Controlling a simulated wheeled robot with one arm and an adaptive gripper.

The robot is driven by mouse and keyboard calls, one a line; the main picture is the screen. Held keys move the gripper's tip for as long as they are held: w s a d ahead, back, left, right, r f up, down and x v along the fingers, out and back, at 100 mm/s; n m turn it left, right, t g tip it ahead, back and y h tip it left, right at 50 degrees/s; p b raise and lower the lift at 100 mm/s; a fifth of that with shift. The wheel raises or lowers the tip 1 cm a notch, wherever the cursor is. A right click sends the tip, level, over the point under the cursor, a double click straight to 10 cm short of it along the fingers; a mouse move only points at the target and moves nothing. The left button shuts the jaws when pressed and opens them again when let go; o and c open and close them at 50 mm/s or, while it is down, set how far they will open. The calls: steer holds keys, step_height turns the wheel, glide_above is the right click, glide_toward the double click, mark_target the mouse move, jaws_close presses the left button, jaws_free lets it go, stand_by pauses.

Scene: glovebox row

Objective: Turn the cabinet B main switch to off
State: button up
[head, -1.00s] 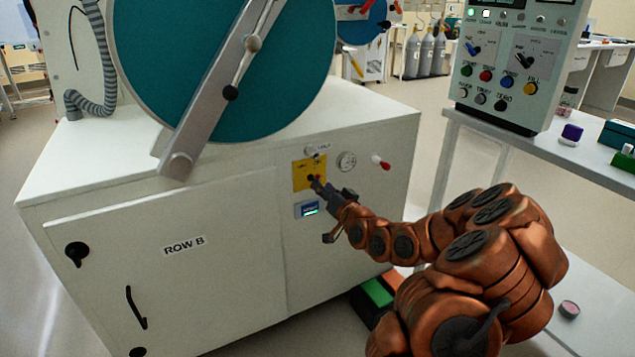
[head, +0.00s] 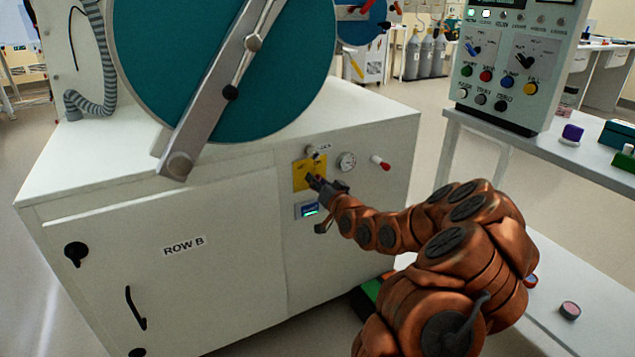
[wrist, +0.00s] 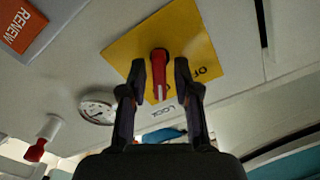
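The cabinet marked ROW B (head: 185,243) is a white cabinet with a yellow switch plate (head: 299,176) on the right part of its front. In the wrist view, the main switch (wrist: 159,70) is a red handle with a white line on the yellow plate (wrist: 125,49). The handle's marked end points down in that picture, towards the LOCK label. Lettering starting "OF" is on the plate to its right. My gripper (wrist: 160,76) is open, with one finger on each side of the red handle and a small gap on both sides. In the head view my gripper (head: 313,181) hides most of the switch.
A round gauge (head: 347,161) and a red-tipped white knob (head: 380,162) are right of the plate. A small display (head: 307,210) is below it. A bench with a control box (head: 515,65) stands at the right. An orange RENEW label (wrist: 18,22) shows in the wrist view.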

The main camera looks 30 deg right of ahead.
jaws_close()
stand_by(0.3)
steer(key=shift+f+n+b, duration=0.15)
steer(key=shift+n+b, duration=0.8)
steer(key=shift+n, duration=0.45)
steer(key=shift+a+n+b, duration=0.15)
steer(key=shift+n+b, duration=0.65)
steer(key=shift+n, duration=0.7)
steer(key=shift+o, duration=1.1)
jaws_free()
steer(key=shift+r, duration=0.2)
